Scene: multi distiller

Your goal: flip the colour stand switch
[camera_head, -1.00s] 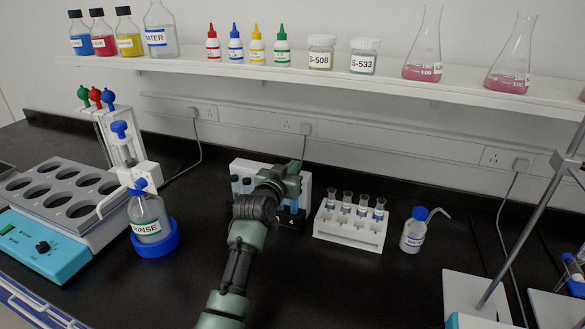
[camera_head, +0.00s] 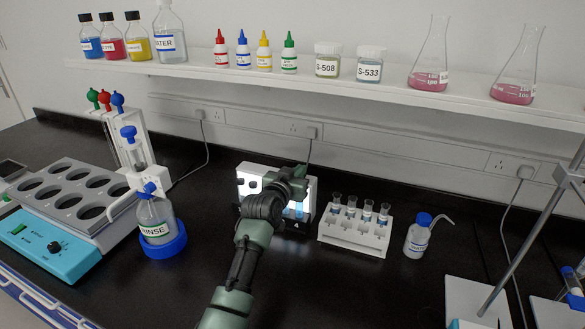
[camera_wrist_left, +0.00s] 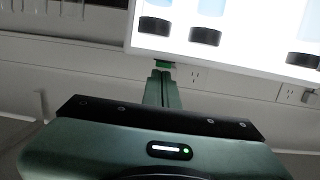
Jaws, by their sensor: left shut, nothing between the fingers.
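The colour stand (camera_head: 248,175) is a white box with a glowing panel, standing mid-bench in the head view, partly hidden behind my left arm. Its bright panel (camera_wrist_left: 225,18) fills the top of the left wrist view, with dark-capped shapes in front. A small green part (camera_wrist_left: 170,65), likely the switch, shows at the panel's lower edge. My left gripper (camera_head: 294,180) is shut and empty at the stand's front. In the wrist view the closed fingers (camera_wrist_left: 162,76) reach up to the green part; I cannot tell whether they touch it. My right gripper is not in view.
A tube rack (camera_head: 352,236) and a small wash bottle (camera_head: 418,239) stand to the right of the stand. A RINSE bottle (camera_head: 156,224) and a multi-well heater block (camera_head: 72,215) are on the left. A shelf (camera_head: 300,77) runs above.

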